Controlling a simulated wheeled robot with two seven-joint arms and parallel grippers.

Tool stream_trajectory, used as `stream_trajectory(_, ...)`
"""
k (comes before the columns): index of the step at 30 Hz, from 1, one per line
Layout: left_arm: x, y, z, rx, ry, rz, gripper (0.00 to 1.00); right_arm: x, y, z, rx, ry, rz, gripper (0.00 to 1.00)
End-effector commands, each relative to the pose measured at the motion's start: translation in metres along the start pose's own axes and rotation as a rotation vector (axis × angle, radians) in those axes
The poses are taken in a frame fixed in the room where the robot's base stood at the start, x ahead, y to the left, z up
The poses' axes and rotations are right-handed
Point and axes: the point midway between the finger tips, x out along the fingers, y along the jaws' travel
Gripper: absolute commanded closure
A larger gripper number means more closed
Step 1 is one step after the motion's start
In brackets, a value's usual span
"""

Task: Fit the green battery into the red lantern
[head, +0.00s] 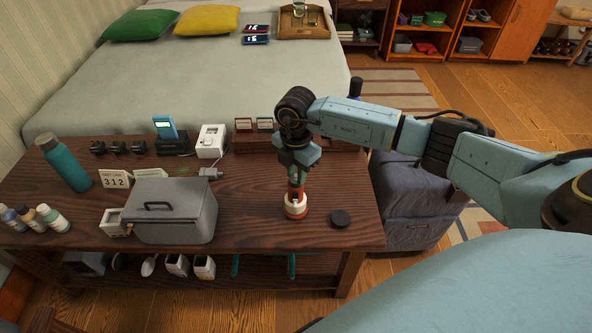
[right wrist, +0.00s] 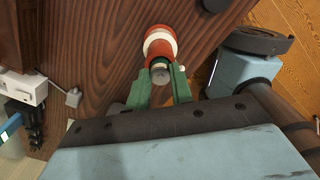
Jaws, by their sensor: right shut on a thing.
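The red lantern (head: 296,212) stands upright on the dark wooden table, with red and white bands. It also shows in the right wrist view (right wrist: 160,42), just beyond my fingertips. My right gripper (head: 297,178) points down directly above the lantern; its green fingers (right wrist: 160,84) are shut on the green battery. In the right wrist view only the battery's greyish round end (right wrist: 160,71) shows clearly between the fingertips. The fingers hide most of its body, and I cannot tell whether its lower end is inside the lantern. My left gripper is not in view.
A black round cap (head: 340,218) lies right of the lantern. A grey lidded box (head: 170,212) stands to the left. A wooden holder with cards (head: 254,142), a white charger box (head: 211,141) and a blue-screened device (head: 166,128) stand along the back.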

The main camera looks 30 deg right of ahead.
Motion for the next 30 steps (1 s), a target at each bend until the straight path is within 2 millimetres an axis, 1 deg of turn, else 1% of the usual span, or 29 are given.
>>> stream_trajectory(20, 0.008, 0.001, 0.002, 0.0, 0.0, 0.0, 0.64, 0.014, 0.0, 0.0, -0.001, 0.0, 0.0, 1.0)
stream_trajectory(21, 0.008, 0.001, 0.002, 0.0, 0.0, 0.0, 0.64, 0.014, 0.0, 0.0, -0.001, 0.0, 0.0, 0.72)
stream_trajectory(26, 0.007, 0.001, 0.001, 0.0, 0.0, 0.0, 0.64, 0.014, 0.0, 0.0, -0.001, 0.0, 0.0, 0.52)
stream_trajectory(30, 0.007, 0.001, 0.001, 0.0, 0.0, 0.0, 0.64, 0.013, 0.0, 0.0, -0.001, 0.0, 0.0, 0.52)
